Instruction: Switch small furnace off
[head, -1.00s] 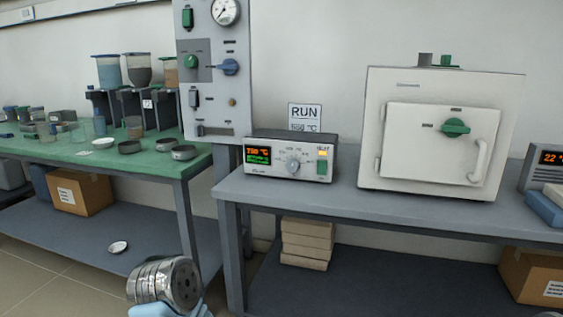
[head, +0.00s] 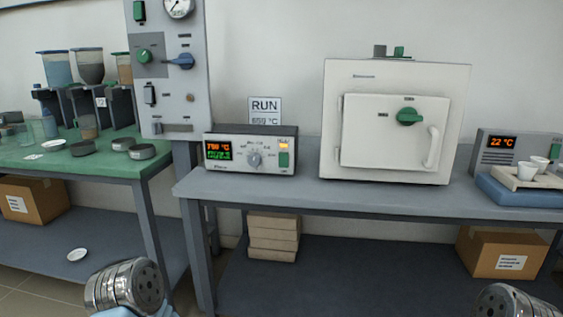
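The small white furnace (head: 395,122) stands on the grey bench with its door shut. A green knob (head: 410,116) sits on the door and a white handle (head: 433,148) at its right. Left of it is a control box (head: 250,150) with a lit orange and green display, a round dial (head: 254,158) and a green switch (head: 284,160) under a lit yellow lamp. A silver wrist part of my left arm shows at the bottom left, and one of my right arm at the bottom right. Neither gripper's fingers are visible.
A RUN sign (head: 265,110) is on the wall. A second control box (head: 497,148) reads 22 °C, beside a tray (head: 520,182) with white cups. The grey bench front (head: 330,192) is clear. A gauge panel (head: 168,70) stands left, near the green table (head: 150,168).

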